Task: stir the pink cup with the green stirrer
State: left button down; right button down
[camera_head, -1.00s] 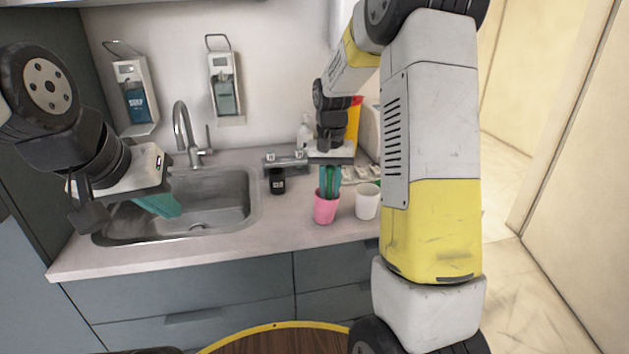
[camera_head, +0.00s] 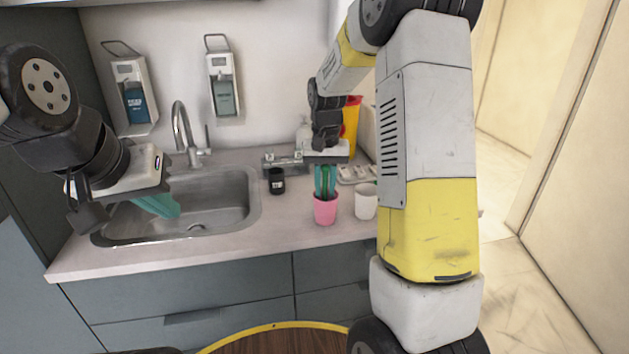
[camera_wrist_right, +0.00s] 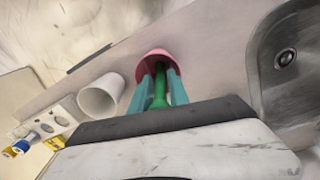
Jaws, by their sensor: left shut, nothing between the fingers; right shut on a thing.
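The pink cup (camera_head: 325,209) stands upright on the counter, right of the sink. My right gripper (camera_head: 325,186) points down above it, its teal fingers shut on the green stirrer (camera_wrist_right: 160,88). The stirrer's lower end is inside the pink cup, which also shows in the right wrist view (camera_wrist_right: 157,54); its tip is hidden by the cup wall. My left gripper (camera_head: 168,212) is shut and empty over the left part of the sink.
A white cup (camera_head: 366,203) stands close on the right of the pink cup. A small black jar (camera_head: 277,182) is to its left, by the sink (camera_head: 240,200). A white tray (camera_head: 357,174) and a yellow-and-red container (camera_head: 351,125) are behind. The counter front is clear.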

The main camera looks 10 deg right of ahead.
jog(key=shift+r, duration=4.3)
jog(key=shift+r, duration=2.5)
